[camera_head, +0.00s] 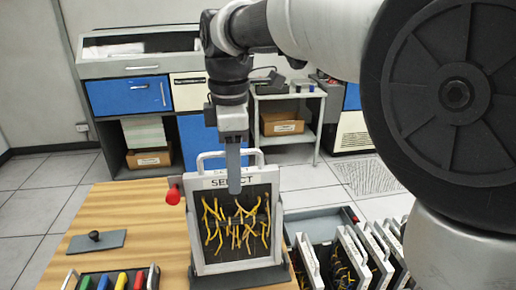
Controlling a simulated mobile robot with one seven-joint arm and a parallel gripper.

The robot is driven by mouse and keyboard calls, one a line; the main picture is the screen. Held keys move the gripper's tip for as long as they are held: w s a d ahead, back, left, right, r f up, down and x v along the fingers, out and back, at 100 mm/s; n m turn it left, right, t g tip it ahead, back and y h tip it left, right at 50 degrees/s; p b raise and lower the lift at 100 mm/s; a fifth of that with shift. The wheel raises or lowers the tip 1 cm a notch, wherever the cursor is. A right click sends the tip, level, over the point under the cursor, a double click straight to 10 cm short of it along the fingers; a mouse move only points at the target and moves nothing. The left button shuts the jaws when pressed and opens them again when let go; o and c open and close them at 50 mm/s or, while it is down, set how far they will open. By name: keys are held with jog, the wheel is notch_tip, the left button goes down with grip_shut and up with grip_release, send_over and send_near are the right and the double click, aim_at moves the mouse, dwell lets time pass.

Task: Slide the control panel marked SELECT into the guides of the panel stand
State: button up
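The control panel marked SELECT (212,250) is a white-framed dark board with yellow wires and a white handle on top. It stands nearly upright at the panel stand (238,281), whose dark base shows below it. A second, partly covered SELECT label shows just above the front one. I cannot tell how deep the panel sits in the guides. My gripper (234,190) points down at the handle, and its fingers overlap the handle and the label. I see the fingers edge-on as one grey bar, so their opening and any hold on the handle are hidden.
A red knob (173,196) sticks out left of the stand. On the wooden table (140,205) are a flat grey plate with a black knob (97,241) and a rack of coloured pieces (112,280). Several other panels (350,255) stand at the right, close to the stand.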

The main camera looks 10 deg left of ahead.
jog(key=shift+s+d+f+g, duration=0.15)
jog(key=shift+s+f, duration=0.1)
jog(key=shift+f, duration=0.25)
jog(key=shift+s+f+g, duration=0.15)
jog(key=shift+s+f, duration=0.1)
jog(key=shift+f, duration=0.25)
notch_tip(320, 180, up, 20)
jog(key=p, duration=0.5)
jog(key=shift+w+f, duration=0.15)
jog(key=shift+f, duration=0.1)
